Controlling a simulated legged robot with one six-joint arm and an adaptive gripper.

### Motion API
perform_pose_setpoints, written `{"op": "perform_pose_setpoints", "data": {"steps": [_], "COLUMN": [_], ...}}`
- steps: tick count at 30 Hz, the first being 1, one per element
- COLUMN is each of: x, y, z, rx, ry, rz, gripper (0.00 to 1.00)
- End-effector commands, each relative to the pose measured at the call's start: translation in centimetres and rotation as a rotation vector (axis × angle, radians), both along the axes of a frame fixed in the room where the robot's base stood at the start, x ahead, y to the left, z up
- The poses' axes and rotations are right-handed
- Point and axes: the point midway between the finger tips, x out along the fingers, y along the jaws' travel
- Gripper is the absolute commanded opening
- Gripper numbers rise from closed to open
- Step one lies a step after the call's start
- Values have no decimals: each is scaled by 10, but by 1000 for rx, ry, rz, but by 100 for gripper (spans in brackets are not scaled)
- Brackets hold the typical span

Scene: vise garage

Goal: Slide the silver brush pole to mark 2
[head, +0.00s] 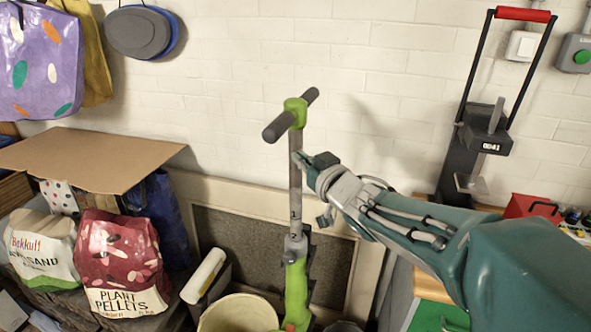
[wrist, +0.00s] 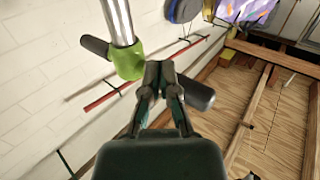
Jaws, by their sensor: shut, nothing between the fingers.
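The silver brush pole (head: 295,178) stands upright in the head view, with a green collar and dark grey T-handle (head: 290,115) on top and a green lower body (head: 296,285). A dark mark that looks like a 1 shows on the pole just above the grey clamp (head: 295,243). In the wrist view the silver pole (wrist: 118,20) and green collar (wrist: 127,60) are at upper left. My gripper (head: 306,160) is at the pole's right side, below the handle. Its fingers (wrist: 160,68) are shut and empty; I cannot tell whether they touch the pole. No mark 2 is legible.
A black press with a red handle (head: 487,138) stands at right. The white wall is close behind.

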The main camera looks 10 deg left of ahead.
Motion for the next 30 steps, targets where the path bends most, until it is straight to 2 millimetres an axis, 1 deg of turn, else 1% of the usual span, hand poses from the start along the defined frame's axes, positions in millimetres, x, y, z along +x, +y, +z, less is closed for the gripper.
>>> {"op": "perform_pose_setpoints", "data": {"steps": [18, 22, 30], "x": [-29, -32, -32], "y": [-30, -32, -34], "z": [0, 0, 0], "rx": [-1, 0, -3], "ry": [-1, 0, 1], "rz": [0, 0, -9], "gripper": [0, 0, 0]}}
